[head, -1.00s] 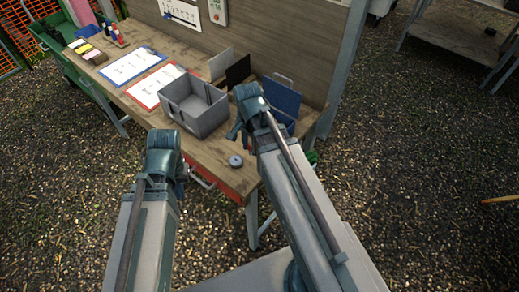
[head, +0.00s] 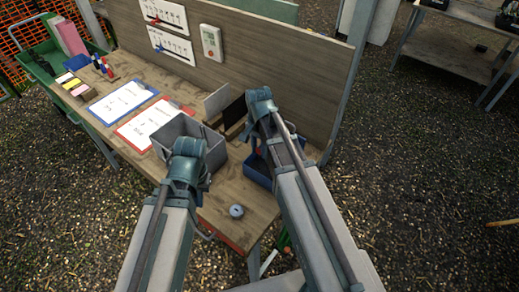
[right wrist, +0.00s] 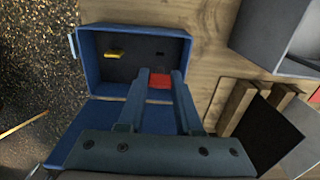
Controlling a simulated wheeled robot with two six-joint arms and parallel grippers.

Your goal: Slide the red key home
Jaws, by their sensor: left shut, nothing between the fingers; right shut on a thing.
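The red key (right wrist: 159,81) is between the fingertips of my right gripper (right wrist: 160,75) in the right wrist view. The gripper is shut on it, over the open blue case (right wrist: 184,45). The case has a dark lining with a small dark slot just past the key and a yellow key (right wrist: 115,54) lying to the left. I cannot tell whether the red key touches the lining. In the head view my right arm partly covers the blue case (head: 256,178). My left gripper (head: 203,183) is shut and empty beside the grey bin, mostly hidden by its own wrist.
The grey bin (head: 172,133) stands left of the case. Upright panels (head: 217,103) stand behind, against the wooden back wall (head: 270,60). A red clipboard (head: 150,122), a blue clipboard (head: 122,102) and a round gauge (head: 236,211) lie on the bench. The bench around the gauge is clear.

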